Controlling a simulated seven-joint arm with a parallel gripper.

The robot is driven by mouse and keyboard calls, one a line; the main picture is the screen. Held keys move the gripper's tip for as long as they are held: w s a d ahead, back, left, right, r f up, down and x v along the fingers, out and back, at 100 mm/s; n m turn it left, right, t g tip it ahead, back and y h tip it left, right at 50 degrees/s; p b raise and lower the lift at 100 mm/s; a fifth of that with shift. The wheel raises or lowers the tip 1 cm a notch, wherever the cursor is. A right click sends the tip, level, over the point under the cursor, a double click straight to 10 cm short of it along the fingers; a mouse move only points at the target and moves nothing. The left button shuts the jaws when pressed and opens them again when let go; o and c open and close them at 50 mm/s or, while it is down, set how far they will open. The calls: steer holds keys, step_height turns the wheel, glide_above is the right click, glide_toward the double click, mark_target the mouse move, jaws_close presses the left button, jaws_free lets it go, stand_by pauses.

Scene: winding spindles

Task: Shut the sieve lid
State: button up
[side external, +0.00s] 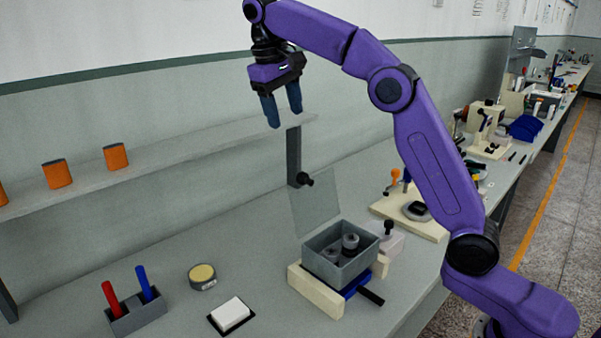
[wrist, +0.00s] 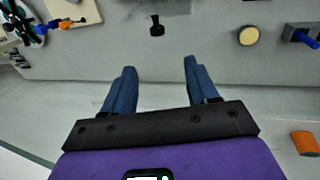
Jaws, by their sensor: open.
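The sieve is an open-topped grey box (side external: 326,269) on a cream base, with dark round pieces inside. Its clear lid (side external: 316,208) stands raised at the back edge of the box, tilted back, with a black knob (side external: 305,179) near its top. The knob also shows in the wrist view (wrist: 157,28), ahead of the fingertips. My gripper (side external: 284,115) is open and empty, high above and behind the lid, near the shelf end. Both blue fingers show apart in the wrist view (wrist: 159,68), touching nothing.
A shelf (side external: 150,160) with orange cups (side external: 116,156) runs along the wall, with a dark post (side external: 293,155) behind the lid. A yellow-topped round tin (side external: 202,276), a pen holder (side external: 137,315) and a white block (side external: 231,312) stand left of the sieve. A cream fixture (side external: 410,211) stands behind right.

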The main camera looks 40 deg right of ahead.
mark_target(301, 173)
steer(key=x, duration=1.7)
steer(key=shift+w+d+f, duration=0.1)
steer(key=shift+d, duration=0.15)
jaws_close()
